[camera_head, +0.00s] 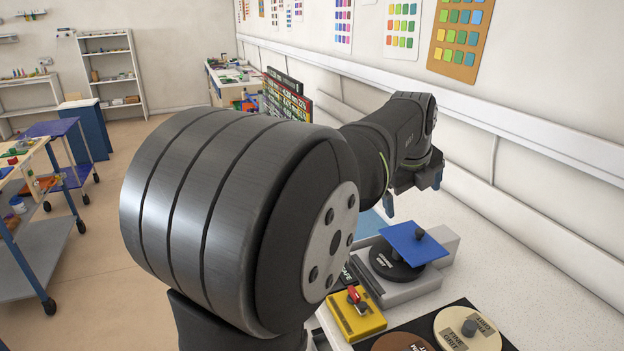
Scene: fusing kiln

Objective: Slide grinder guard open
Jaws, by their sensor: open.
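The grinder (405,287) is a light grey unit on the worktop, right of centre. A black disc (392,268) with upside-down lettering lies on it. The guard is a flat blue plate (405,237) over part of the disc, leaving the disc's near left part bare. My arm hides part of the worktop to the left.
A yellow box (345,322) with a red switch (354,294) stands in front of the grinder. A black tray (502,342) with tan and brown discs lies nearer. A white wall with a rail (540,140) runs behind. Clear worktop (510,262) lies to the right.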

